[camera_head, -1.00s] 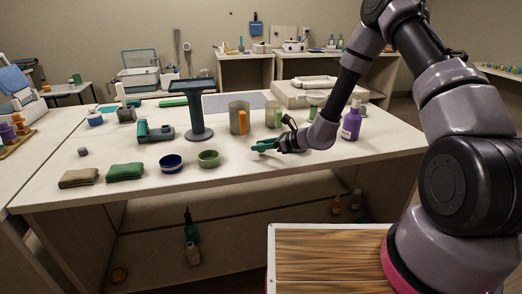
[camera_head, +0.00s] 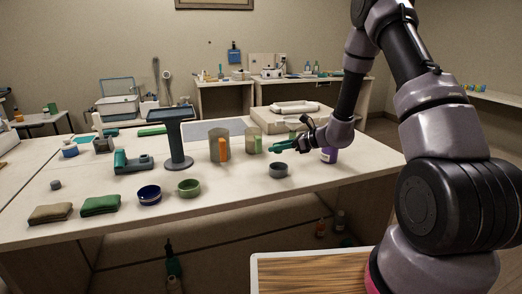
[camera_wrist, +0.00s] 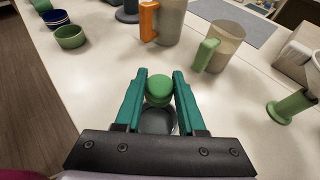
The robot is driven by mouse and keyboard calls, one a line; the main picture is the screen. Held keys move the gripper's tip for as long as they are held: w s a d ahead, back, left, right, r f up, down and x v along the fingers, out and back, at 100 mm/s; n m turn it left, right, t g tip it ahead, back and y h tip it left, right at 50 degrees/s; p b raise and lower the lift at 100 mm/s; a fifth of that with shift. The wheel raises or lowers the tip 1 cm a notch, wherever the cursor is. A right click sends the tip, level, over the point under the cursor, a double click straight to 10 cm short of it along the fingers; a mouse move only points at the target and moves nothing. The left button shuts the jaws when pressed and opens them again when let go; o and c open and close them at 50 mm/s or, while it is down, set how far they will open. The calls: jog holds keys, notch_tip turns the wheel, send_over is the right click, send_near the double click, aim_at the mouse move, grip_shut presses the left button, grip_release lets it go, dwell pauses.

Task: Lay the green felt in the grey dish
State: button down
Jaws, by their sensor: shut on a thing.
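The green felt (camera_wrist: 159,88), a small rounded green piece, is held between the teal fingertips of my gripper (camera_wrist: 159,92) in the wrist view. In the head view my gripper (camera_head: 278,149) is above the counter, and the felt cannot be made out there. The grey dish (camera_head: 278,170), small and round, stands on the counter just below my fingertips. It also shows in the wrist view (camera_wrist: 157,122), partly hidden by the felt and the fingers. The felt looks raised above the dish; the exact gap cannot be told.
A green bowl (camera_head: 189,188) and a blue bowl (camera_head: 149,195) stand left of the dish. Mugs with an orange handle (camera_head: 221,148) and a green handle (camera_head: 258,145) stand behind. A purple bottle (camera_head: 329,155) is to the right.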

jog(key=shift+d, duration=0.2)
jog(key=shift+f, duration=2.8)
jog(key=shift+c, duration=2.1)
grip_release()
